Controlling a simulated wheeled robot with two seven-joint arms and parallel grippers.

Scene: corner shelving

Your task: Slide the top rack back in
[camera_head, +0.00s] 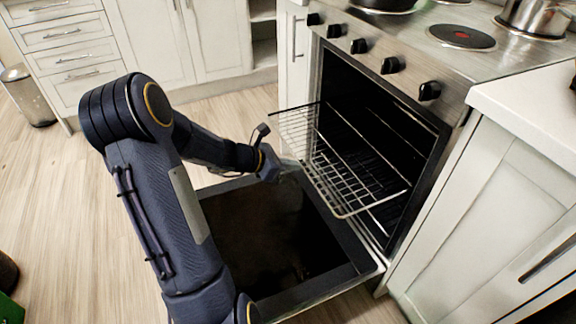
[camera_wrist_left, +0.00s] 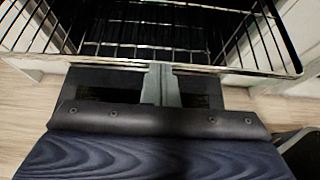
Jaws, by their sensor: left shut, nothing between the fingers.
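The top rack (camera_head: 340,170), a silver wire rack, sticks partly out of the open oven (camera_head: 380,130) over the lowered door. My left gripper (camera_head: 292,165) is shut and empty at the rack's front edge, near its middle. In the left wrist view, the shut fingertips (camera_wrist_left: 160,70) are at the front bar of the rack (camera_wrist_left: 120,55). I cannot tell whether they touch it. The oven door (camera_head: 265,240) is open and lies flat below the rack and my gripper. My right gripper is not in view.
A stovetop with a pan (camera_head: 385,4) and a pot (camera_head: 537,16) is above the oven. Black knobs (camera_head: 392,65) line its front. A white counter (camera_head: 530,105) stands at the right, and white cabinets (camera_head: 70,55) are at the back left. The wooden floor at left is mostly clear.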

